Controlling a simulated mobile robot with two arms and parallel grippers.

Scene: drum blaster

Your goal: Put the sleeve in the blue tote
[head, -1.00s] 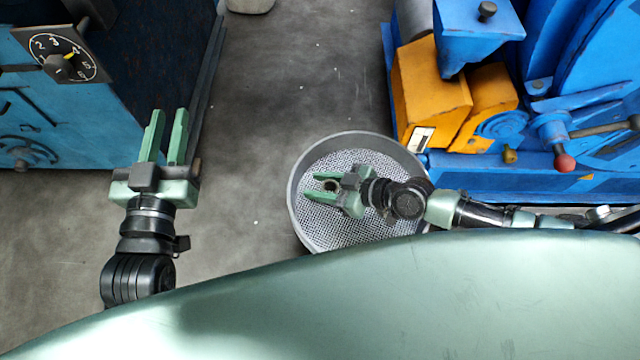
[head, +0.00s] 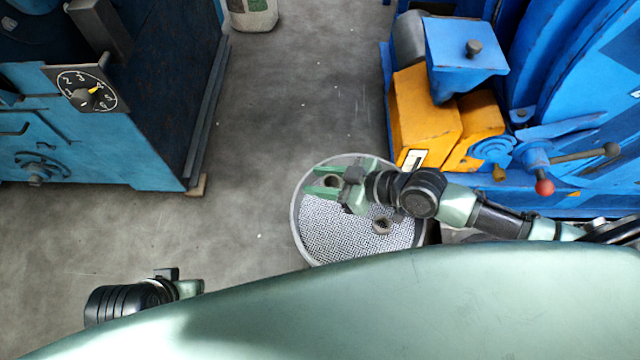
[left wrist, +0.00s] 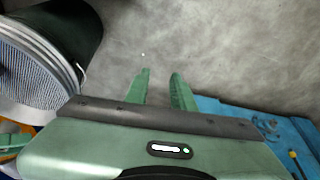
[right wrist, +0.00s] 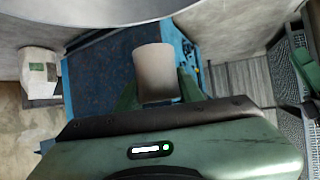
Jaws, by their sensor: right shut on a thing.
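My right gripper (head: 322,181) is above the far side of a round mesh-topped drum. It is shut on the sleeve (head: 333,181), which shows small between the fingers. In the right wrist view the sleeve (right wrist: 156,70) is a plain grey-beige cylinder between the green fingers. My left gripper is mostly hidden by my own body in the head view. In the left wrist view it is open and empty (left wrist: 161,80), with bare floor beyond its tips. I see no blue tote that I can make out for certain.
The mesh-topped drum (head: 340,235) has a small brownish ring (head: 381,226) on its mesh. A blue machine with orange parts (head: 425,115) stands at right, a teal machine with a dial (head: 110,150) at left. A white container (head: 252,15) is at the back. Floor between is clear.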

